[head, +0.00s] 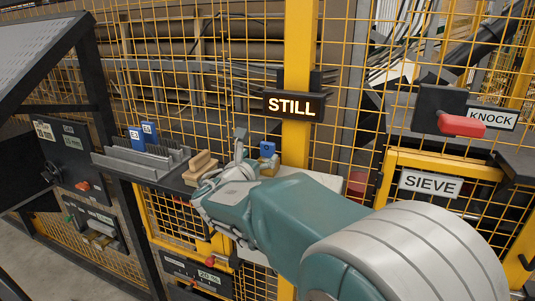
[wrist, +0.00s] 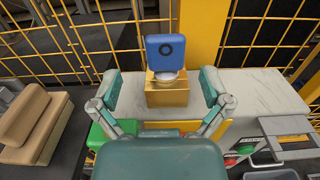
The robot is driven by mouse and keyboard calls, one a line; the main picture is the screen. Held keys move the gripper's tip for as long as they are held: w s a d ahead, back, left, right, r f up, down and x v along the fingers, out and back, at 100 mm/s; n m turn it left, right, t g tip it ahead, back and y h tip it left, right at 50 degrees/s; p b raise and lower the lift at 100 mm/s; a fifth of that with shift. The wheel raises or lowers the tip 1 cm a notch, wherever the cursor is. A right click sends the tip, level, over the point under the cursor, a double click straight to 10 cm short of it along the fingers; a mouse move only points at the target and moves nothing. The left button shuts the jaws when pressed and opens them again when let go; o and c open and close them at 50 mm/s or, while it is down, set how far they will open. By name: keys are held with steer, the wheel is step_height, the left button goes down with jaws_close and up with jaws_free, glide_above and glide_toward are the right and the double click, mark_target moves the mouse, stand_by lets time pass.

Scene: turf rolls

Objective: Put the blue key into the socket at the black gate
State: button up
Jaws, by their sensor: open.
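The blue key (wrist: 165,52), a flat blue head with a dark round mark, stands upright on a silver round collar over a brass block (wrist: 168,98). The block sits on a pale ledge. In the head view the blue key (head: 267,149) shows just beyond my gripper, below the lit STILL sign. My gripper (wrist: 161,84) is open and empty, its fingers left and right of the block, apart from the key. How deep the key sits in the block is hidden. I cannot tell which part is the black gate.
A tan stepped block (wrist: 35,125) lies on the dark ledge at left. A grey rack (head: 140,158) with two blue tags stands farther left. Yellow mesh and a yellow post (head: 299,60) rise behind the key. A red handle (head: 461,125) juts out at right.

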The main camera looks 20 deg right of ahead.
mark_target(266, 150)
steer(key=x, duration=0.3)
steer(key=shift+w+d, duration=0.15)
steer(key=shift+d, duration=0.15)
steer(key=shift+w+d+f, duration=0.1)
steer(key=shift+w+d, duration=0.05)
steer(key=shift+d, duration=0.25)
steer(key=c, duration=1.3)
steer(key=shift+a, duration=0.15)
